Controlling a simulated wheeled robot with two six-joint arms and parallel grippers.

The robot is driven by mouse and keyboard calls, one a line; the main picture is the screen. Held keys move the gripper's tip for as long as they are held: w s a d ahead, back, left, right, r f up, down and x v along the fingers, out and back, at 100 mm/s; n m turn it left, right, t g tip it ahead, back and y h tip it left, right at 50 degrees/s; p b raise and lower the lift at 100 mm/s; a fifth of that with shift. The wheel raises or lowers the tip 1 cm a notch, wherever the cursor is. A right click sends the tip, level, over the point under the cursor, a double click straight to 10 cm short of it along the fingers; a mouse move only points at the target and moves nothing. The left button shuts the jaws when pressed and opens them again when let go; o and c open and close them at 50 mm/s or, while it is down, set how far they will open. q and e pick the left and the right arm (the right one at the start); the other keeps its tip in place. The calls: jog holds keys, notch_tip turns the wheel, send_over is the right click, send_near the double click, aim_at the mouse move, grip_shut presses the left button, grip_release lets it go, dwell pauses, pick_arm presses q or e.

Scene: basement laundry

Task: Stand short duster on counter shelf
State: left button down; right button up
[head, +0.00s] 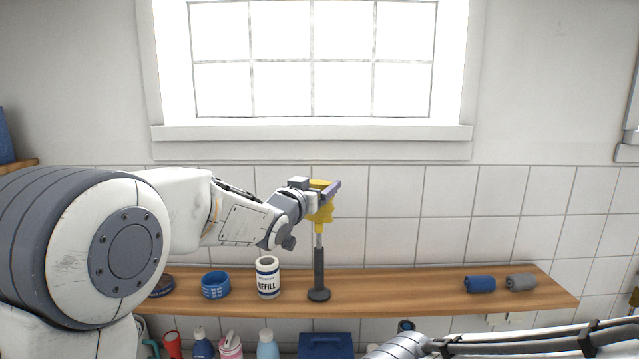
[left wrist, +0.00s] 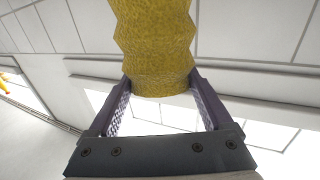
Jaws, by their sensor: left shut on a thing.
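The short duster (head: 319,265) has a yellow ridged head, a thin light neck and a dark grey handle with a round flat foot. It is upright over the wooden counter shelf (head: 420,291), in front of the white tiles. Its foot appears at the shelf's top; I cannot tell for sure whether it bears on the wood. My left gripper (head: 328,190) is shut on the yellow head near its top. In the left wrist view the yellow head (left wrist: 155,45) sits between both fingers. My right gripper is not in view; only part of my right arm shows at bottom right.
A refill canister (head: 267,278) and a blue tub (head: 215,285) stand left of the duster on the shelf. Blue (head: 480,284) and grey (head: 520,282) rolls lie at the right. The shelf between duster and rolls is clear. Several bottles stand below.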

pick_arm(q)
jog(key=shift+f+b, duration=1.05)
jog(key=shift+f, duration=0.05)
dwell(0.4)
grip_release()
jog(key=shift+s, duration=0.2)
jog(key=b+v, duration=0.5)
jog(key=v, duration=0.5)
